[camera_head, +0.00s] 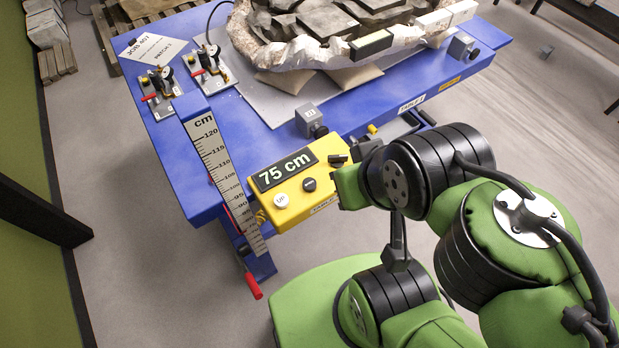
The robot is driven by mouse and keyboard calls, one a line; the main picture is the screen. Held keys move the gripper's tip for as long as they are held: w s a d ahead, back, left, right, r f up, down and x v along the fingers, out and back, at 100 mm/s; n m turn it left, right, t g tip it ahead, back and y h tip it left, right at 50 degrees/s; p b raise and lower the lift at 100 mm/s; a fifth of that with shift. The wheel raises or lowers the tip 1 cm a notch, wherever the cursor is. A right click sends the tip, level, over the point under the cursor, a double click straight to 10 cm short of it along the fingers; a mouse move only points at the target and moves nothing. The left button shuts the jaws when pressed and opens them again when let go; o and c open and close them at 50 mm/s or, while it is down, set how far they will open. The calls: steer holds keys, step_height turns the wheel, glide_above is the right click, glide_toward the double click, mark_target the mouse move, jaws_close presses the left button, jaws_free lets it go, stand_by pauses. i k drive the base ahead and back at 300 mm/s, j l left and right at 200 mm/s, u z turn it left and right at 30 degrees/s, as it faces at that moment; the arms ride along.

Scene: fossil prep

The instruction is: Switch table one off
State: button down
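The blue table (180,165) carries a label (411,104) on its front edge that seems to read TABLE 1. A yellow control box (320,190) hangs at this edge. Its display (285,170) is lit and reads 75 cm. Below the display are a white UP button (281,200) and a black round button (309,184). A small black control (338,159) sits at the box's right end; its setting is too small to tell. My arm's green and black wrist part covers the space right beside the box. I cannot make out my gripper's fingers.
A height scale (218,165) stands left of the box. A red-tipped lever (253,285) juts out below. A wrapped fossil block (330,30) lies on the table, with clamps (160,85) at its left. A grey block (310,120) stands behind the box.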

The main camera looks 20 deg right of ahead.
mark_target(338, 161)
steer(key=i+l+u, duration=0.1)
steer(key=u, duration=0.3)
steer(key=l+u, duration=0.1)
steer(key=u, duration=0.25)
steer(key=i+l+u, duration=0.1)
steer(key=u, duration=0.3)
steer(key=l+u, duration=0.2)
steer(key=u, duration=0.2)
